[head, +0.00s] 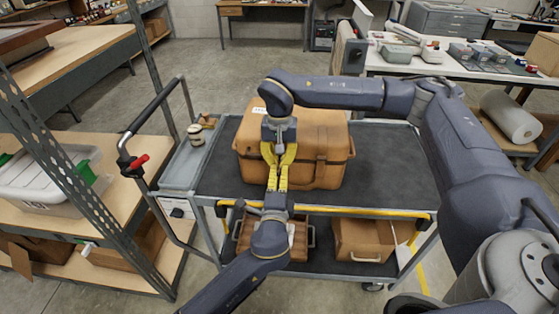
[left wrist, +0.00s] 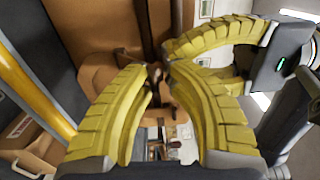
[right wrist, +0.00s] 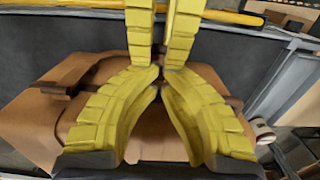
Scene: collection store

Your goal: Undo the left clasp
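A brown leather case (head: 330,135) stands on the cart's top deck. A dark strap with a clasp (head: 320,165) shows on the right of its front. The left clasp is hidden behind my gripper fingers. My left gripper (head: 277,170) reaches in from the front, its yellow fingertips close together at the left clasp's place. My right gripper (right wrist: 160,76) points down at the same place from above. Its fingertips are nearly together, with a dark piece of strap by them. In the right wrist view the left fingers (right wrist: 161,35) come in directly opposite. What either gripper pinches is hidden.
The cart's dark top deck (head: 390,165) is clear right of the case. Small items (head: 197,133) stand on its grey left tray (head: 180,168). Brown boxes (head: 362,240) sit on the lower shelf. A metal rack with a bin (head: 50,180) stands left.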

